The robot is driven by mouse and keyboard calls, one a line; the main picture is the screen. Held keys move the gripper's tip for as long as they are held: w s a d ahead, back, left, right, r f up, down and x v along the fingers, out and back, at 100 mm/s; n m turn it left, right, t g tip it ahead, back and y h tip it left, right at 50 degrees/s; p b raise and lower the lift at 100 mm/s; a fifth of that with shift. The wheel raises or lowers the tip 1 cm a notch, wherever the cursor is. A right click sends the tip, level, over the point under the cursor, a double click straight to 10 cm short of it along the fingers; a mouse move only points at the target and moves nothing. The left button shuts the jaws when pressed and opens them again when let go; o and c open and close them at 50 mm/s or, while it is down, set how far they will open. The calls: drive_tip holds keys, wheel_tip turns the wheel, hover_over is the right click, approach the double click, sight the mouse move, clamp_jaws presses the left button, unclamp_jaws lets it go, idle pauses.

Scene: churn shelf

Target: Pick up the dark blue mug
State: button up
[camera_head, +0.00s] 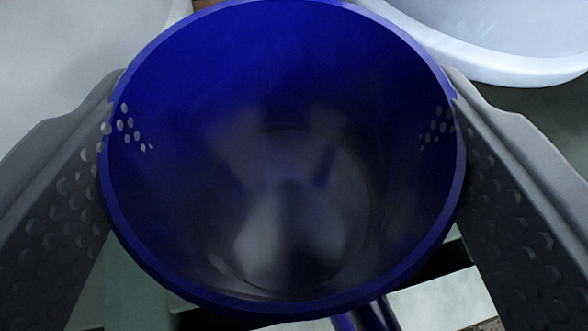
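The dark blue mug (280,80) fills the middle of the view, seen from above into its open, empty, shiny inside. Part of its handle (370,315) shows at the bottom edge, below the rim. My gripper (284,150) has one grey dimpled finger on the left and one on the right of the mug, both against the outside of its wall. The fingertips are hidden behind the rim. The mug's base and what is under it are hidden.
A white rounded object (500,35) is at the upper right, close to the mug's rim. A pale rounded surface (70,45) is at the upper left. Dark bars and pale patches show below the mug.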

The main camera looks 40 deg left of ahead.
sight(286, 217)
drive_tip(key=shift+r, duration=0.1)
drive_tip(key=s+r+b, duration=0.2)
drive_tip(key=s+b, duration=0.3)
drive_tip(key=s, duration=0.3)
drive_tip(key=s+r+b, duration=0.2)
drive_tip(key=s+b, duration=0.3)
drive_tip(key=s, duration=0.2)
drive_tip(key=shift+s+d+r, duration=0.3)
drive_tip(key=shift+s+d, duration=0.1)
drive_tip(key=shift+d, duration=0.05)
idle(0.5)
